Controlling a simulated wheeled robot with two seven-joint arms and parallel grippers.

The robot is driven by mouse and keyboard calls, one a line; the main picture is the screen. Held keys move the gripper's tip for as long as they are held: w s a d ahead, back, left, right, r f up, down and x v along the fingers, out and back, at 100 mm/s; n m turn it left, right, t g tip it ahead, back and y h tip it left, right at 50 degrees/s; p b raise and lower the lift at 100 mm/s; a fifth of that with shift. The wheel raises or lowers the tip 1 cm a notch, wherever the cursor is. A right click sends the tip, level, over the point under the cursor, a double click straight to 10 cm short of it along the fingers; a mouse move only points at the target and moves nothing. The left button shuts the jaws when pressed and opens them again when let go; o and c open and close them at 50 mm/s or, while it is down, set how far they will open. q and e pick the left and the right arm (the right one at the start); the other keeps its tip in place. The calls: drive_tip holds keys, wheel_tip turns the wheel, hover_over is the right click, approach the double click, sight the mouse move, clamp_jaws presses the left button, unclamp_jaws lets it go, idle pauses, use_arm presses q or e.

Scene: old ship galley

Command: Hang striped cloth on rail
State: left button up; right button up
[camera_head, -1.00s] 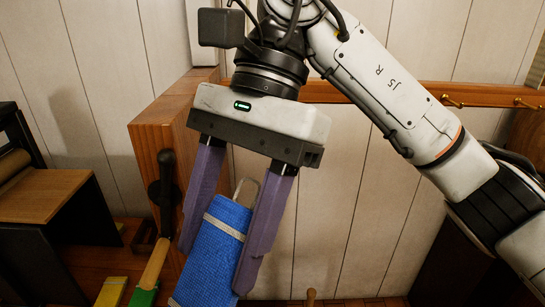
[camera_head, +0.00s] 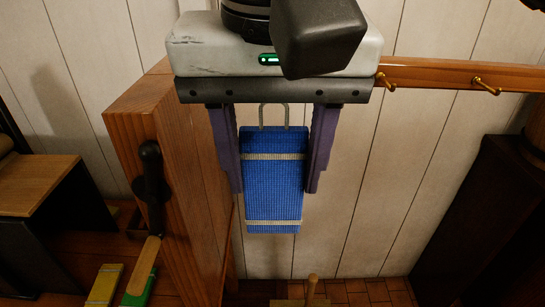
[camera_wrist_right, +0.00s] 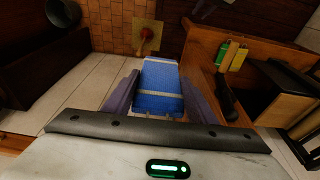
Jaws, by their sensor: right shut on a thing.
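The striped cloth (camera_head: 273,190) is blue with pale bands and has a metal loop at its top. My right gripper (camera_head: 275,188) has its purple fingers on both sides of the cloth and is shut on it. The cloth hangs upright between the fingers, its loop just under the palm; it also shows in the right wrist view (camera_wrist_right: 158,88). The wooden rail (camera_head: 440,74) runs along the wall to the right, with brass hooks (camera_head: 486,86) on it. The cloth is left of the visible hooks and lower than the rail. My left gripper is not in view.
A wooden cabinet side (camera_head: 165,170) with a black-handled tool (camera_head: 150,190) stands close to the left of the gripper. Yellow (camera_head: 104,285) and green (camera_head: 138,286) items lie low at the left. A dark cabinet (camera_head: 480,220) stands at the right.

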drive_tip(key=shift+w+f+p, duration=0.15)
drive_tip(key=shift+w+p, duration=0.15)
drive_tip(key=shift+w, duration=1.15)
drive_tip(key=shift+w+f+p, duration=0.1)
drive_tip(key=shift+w+p, duration=0.2)
drive_tip(key=shift+w, duration=1.1)
drive_tip(key=shift+w, duration=0.1)
drive_tip(key=shift+w+p, duration=0.45)
drive_tip(key=shift+p, duration=0.05)
drive_tip(key=shift+r, duration=0.1)
drive_tip(key=shift+w+p, duration=0.35)
drive_tip(key=shift+p, duration=0.05)
drive_tip(key=shift+w, duration=0.35)
drive_tip(key=shift+w+f+p, duration=0.3)
drive_tip(key=shift+w+f, duration=0.1)
drive_tip(key=shift+f, duration=0.15)
